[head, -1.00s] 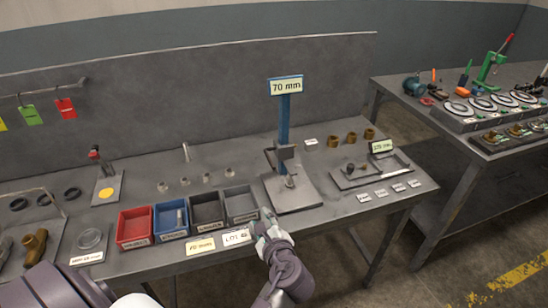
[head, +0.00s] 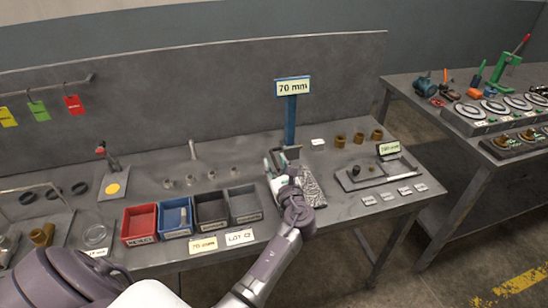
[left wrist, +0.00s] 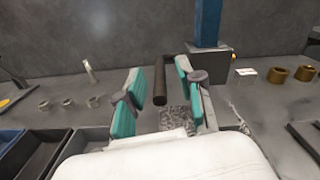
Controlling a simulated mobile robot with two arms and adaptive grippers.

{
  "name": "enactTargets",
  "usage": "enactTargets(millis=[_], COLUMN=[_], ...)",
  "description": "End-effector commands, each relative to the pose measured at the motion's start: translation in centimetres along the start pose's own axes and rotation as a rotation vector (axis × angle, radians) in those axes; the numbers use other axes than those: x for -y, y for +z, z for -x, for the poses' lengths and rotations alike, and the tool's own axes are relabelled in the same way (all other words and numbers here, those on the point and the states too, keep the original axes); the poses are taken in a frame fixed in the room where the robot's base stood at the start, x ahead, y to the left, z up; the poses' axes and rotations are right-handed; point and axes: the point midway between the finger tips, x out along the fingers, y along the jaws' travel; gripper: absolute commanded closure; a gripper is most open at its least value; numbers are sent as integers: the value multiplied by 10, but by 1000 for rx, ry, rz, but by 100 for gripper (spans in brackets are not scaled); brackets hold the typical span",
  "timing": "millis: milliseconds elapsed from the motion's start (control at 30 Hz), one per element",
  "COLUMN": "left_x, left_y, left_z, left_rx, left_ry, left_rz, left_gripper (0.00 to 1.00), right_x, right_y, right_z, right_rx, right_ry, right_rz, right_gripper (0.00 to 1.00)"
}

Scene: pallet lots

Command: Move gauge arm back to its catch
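The gauge stand has a blue post (head: 290,122) under a "70 mm" sign (head: 293,87) and stands on a grey plate (head: 313,186) on the bench. The post also shows in the left wrist view (left wrist: 208,25). A dark round bar (left wrist: 160,85), apparently the gauge arm, is between my left fingers in that view. My left gripper (head: 277,160) is in front of the post and hides part of the stand. Its teal fingers (left wrist: 160,93) are open, with a gap on each side of the bar. I cannot make out the catch. My right gripper is not in view.
Red, blue and dark bins (head: 211,209) stand left of my gripper, with "70 mm" and "LOT C2" cards in front. Brass rings (head: 358,138) and a tray (head: 368,176) are to the right. A back panel (head: 180,100) stands behind.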

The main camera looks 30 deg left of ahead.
Motion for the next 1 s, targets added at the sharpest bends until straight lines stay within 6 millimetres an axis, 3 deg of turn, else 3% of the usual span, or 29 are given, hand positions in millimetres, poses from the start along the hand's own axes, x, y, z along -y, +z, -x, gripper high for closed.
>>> enactTargets(millis=[200, 500, 567, 733, 1000], left_x=[0, 0, 0, 0, 0], left_y=[0, -1, -1, -1, -1], left_z=[-20, -23, -23, -22, -22], left_rx=[-1, -1, -1, -1, -1], left_ry=[0, 0, 0, 0, 0], left_rz=[1, 1, 1, 1, 1], left_gripper=[63, 63, 69, 98, 100], right_x=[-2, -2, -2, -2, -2], right_y=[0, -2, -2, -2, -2], right_z=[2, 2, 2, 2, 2], right_rx=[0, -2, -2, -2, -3], right_ry=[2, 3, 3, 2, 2], right_rz=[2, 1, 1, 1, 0], right_gripper=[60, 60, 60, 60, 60])
